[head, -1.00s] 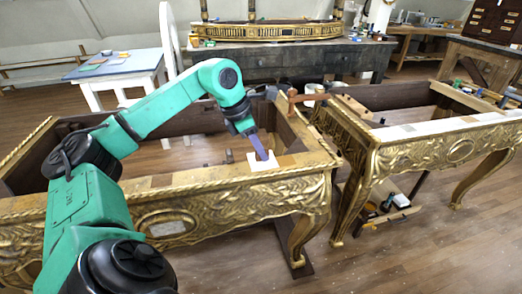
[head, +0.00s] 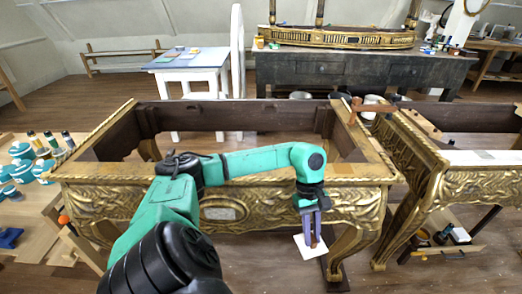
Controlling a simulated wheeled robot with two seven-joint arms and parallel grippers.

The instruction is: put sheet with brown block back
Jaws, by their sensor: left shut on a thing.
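My left gripper (head: 312,240) points down in front of the gilt console (head: 120,195), its purple fingers shut on a small brown block (head: 315,243). A white square sheet (head: 305,252) hangs tilted with the block, clear of the console, with the floor behind it. The fingers cover much of the block. My right gripper is not in view.
A small blue-topped table (head: 185,62) with a few coloured sheets stands behind the console. A wooden bench (head: 35,205) with jars and bottles is at left. A second gilt console (head: 470,185) stands close at right, a clamp (head: 375,106) between them.

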